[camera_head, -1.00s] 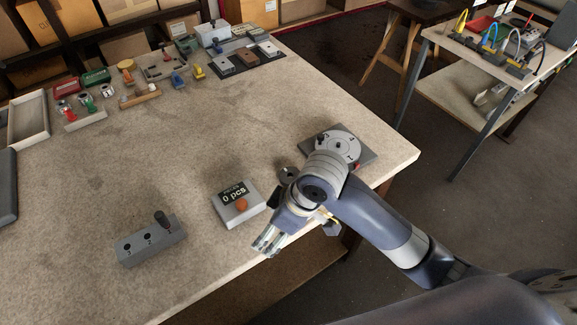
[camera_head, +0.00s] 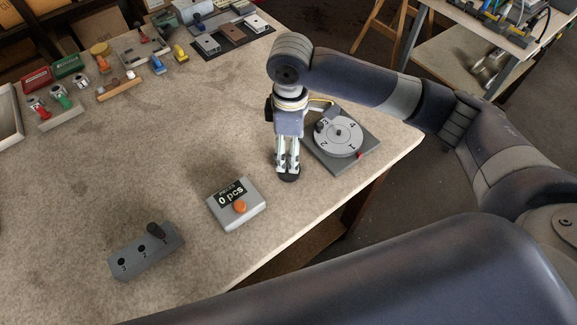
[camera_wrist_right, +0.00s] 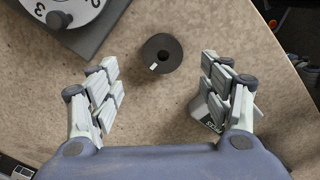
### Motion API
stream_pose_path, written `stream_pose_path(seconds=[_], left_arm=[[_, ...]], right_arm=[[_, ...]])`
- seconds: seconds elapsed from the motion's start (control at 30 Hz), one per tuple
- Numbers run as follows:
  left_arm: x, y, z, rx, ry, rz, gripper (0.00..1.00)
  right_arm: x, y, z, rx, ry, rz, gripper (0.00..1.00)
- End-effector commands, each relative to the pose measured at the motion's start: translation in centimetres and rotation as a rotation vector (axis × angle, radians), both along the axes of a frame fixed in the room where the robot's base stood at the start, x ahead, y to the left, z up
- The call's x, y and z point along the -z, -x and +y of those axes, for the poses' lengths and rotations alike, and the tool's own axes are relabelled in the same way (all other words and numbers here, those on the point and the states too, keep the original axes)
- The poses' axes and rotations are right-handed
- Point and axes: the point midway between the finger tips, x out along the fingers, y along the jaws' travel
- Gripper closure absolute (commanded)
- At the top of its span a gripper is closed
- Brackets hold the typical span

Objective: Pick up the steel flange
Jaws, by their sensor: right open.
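The steel flange is a dark, round disc with a centre hole; I take it to be the disc (camera_wrist_right: 162,53) lying flat on the table in the right wrist view. It lies ahead of and between the spread fingers of my right gripper (camera_wrist_right: 160,85), which is open and empty. In the head view my right gripper (camera_head: 288,166) points down over the flange (camera_head: 289,177), hiding most of it. I cannot tell the exact height of the fingertips above the table. My left gripper is not in view.
A numbered dial (camera_head: 338,136) on a grey base stands right of the gripper. A counter box reading 0 pcs (camera_head: 236,204) is at its lower left. A grey block with numbered holes (camera_head: 145,251) stands further left. The table's front edge is close by. Several small parts stand at the back.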

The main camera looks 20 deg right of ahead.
Motion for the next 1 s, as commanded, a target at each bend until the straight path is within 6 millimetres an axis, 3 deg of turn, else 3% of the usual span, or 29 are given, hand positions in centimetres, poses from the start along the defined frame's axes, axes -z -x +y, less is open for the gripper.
stream_pose_path(seconds=[0.17, 0.6, 0.87, 1.0], left_arm=[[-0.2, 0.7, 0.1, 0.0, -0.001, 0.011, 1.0], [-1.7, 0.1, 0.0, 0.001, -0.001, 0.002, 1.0], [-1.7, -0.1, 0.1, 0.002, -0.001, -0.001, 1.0], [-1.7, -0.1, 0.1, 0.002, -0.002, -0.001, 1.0]], right_arm=[[1.8, 0.0, 0.0, 0.001, 0.0, -0.001, 0.28], [6.9, 0.7, -0.2, 0.001, 0.0, -0.001, 0.28], [7.3, 0.6, -0.2, -0.001, -0.001, -0.004, 0.28], [7.2, 0.6, -0.2, -0.001, -0.001, -0.004, 0.58]])
